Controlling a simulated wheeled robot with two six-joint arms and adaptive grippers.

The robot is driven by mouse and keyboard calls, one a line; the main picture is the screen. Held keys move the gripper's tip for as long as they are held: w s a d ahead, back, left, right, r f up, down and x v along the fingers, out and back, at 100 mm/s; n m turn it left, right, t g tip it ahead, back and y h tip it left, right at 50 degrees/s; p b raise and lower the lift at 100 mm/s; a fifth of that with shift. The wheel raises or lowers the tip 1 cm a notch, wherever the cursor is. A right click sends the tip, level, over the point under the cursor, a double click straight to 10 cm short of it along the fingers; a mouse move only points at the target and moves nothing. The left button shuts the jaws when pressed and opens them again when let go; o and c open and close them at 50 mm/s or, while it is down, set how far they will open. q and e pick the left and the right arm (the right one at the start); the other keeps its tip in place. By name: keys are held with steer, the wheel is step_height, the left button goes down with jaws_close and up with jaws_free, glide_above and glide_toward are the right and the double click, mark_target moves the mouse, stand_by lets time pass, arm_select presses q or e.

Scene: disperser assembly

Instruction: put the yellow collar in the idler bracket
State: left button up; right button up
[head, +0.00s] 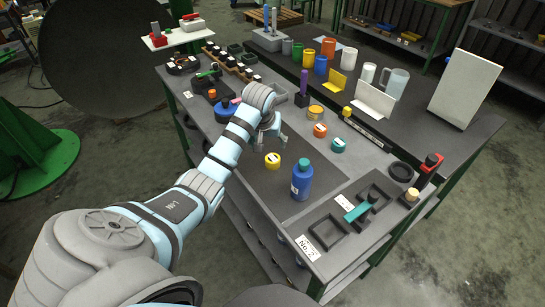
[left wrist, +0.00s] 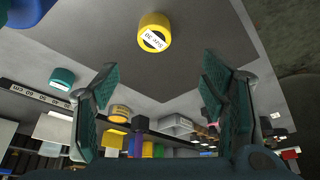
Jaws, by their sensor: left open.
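The yellow collar (head: 272,160), with a white label on its face, lies on the dark mat of the bench. It also shows in the left wrist view (left wrist: 154,22), just beyond my open fingers. My left gripper (head: 272,137) is above the bench, close to the collar and on its far side in the head view. Its fingers (left wrist: 160,75) are apart with nothing between them. I cannot tell for sure which fixture is the idler bracket; a dark fixture (head: 202,84) stands at the bench's left, partly near my arm. My right gripper is not in view.
A blue bottle (head: 301,182) stands close to the collar. An orange collar (head: 320,130) and a teal collar (head: 338,145) lie to its right. A black tray (head: 327,232) is at the near right. Mugs and a white board (head: 464,88) stand at the back.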

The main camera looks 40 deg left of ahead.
mark_target(273, 158)
arm_select(q)
steer(key=x, duration=0.3)
steer(key=b+x, duration=0.1)
steer(key=x, duration=0.3)
steer(key=d+b+x, duration=0.1)
steer(key=x, duration=0.2)
steer(key=shift+f, duration=0.4)
steer(key=shift+w, duration=0.1)
steer(key=shift+r, duration=0.1)
jaws_close()
